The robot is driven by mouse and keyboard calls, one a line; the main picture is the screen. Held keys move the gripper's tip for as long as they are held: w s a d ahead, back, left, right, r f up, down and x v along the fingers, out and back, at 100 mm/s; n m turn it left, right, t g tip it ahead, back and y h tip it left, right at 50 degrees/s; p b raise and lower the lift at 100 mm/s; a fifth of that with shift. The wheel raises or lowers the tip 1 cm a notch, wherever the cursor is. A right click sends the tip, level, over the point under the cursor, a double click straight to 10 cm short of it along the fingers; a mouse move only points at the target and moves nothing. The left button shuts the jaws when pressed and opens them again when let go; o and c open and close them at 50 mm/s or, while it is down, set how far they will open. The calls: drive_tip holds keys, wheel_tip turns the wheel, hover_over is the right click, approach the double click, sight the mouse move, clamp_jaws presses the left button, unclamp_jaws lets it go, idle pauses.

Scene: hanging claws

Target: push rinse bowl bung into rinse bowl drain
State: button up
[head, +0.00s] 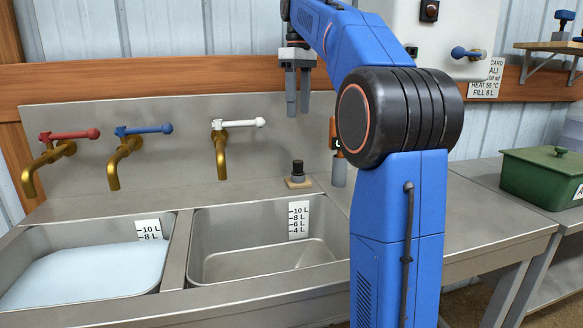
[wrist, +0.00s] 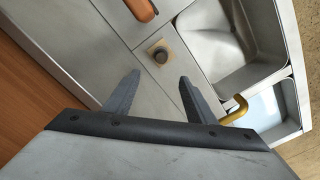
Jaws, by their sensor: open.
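A black bung (head: 297,167) with a knob-like top stands upright on a small square tan base, on the steel ledge behind the right bowl. It also shows in the wrist view (wrist: 160,52), just beyond my fingertips. My gripper (head: 297,112) points down above the bung, open and empty, with a clear gap between fingertips and bung. The right bowl (head: 225,272) looks empty; it also shows in the wrist view (wrist: 222,30). I cannot make out a drain opening in either view. The left bowl (head: 95,231) holds pale bluish water. No label tells which is the rinse bowl.
Red (head: 68,134), blue (head: 143,129) and white (head: 238,123) handled brass taps stand behind the bowls. An orange-topped grey object (head: 338,165) is close right of the bung. My arm hides part of the counter. A green box (head: 545,172) stands far right.

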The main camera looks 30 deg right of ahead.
sight(298, 161)
wheel_tip(298, 161, down, 17)
drive_tip(key=shift+s+f, duration=0.1)
drive_tip(key=shift+s, duration=0.05)
drive_tip(key=c, duration=1.1)
